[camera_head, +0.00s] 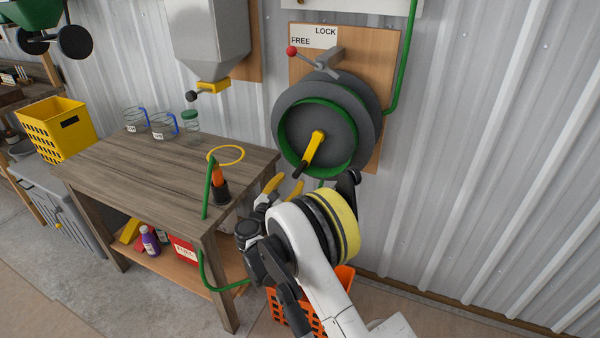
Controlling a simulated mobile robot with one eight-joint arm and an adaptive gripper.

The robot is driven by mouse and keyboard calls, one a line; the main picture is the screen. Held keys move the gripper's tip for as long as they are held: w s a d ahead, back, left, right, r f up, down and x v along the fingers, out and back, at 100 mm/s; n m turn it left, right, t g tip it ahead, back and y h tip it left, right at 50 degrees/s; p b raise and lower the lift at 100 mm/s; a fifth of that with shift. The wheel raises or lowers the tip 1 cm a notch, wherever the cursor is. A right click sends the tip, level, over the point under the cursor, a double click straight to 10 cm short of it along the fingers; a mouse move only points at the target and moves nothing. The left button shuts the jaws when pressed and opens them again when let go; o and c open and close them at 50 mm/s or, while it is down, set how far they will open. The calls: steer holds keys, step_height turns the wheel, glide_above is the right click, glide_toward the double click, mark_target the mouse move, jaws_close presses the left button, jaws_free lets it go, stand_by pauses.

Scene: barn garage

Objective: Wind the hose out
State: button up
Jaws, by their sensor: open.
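A grey hose reel (365,92) is mounted on a wooden wall board, with green hose (287,135) wound inside its rim. Its yellow crank (314,148) points down and left to a black grip. Above it, a grey lever with a red knob (292,51) points left, at the FREE side of a FREE/LOCK label. A hose nozzle (221,190), orange and black, stands at the table's right end; green hose runs beside it and loops below the table edge. My gripper (283,186), with yellow fingertips, is open and empty, below the reel and right of the table.
The wooden table (130,175) holds jars and a yellow ring (241,149) near the nozzle. A hopper (208,40) hangs on the wall above. An orange crate (341,275) is on the floor behind my arm. A yellow crate (57,128) stands left. The wall at right is bare.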

mark_target(299, 170)
steer(key=b+x, duration=0.2)
steer(key=x, duration=0.5)
jaws_close()
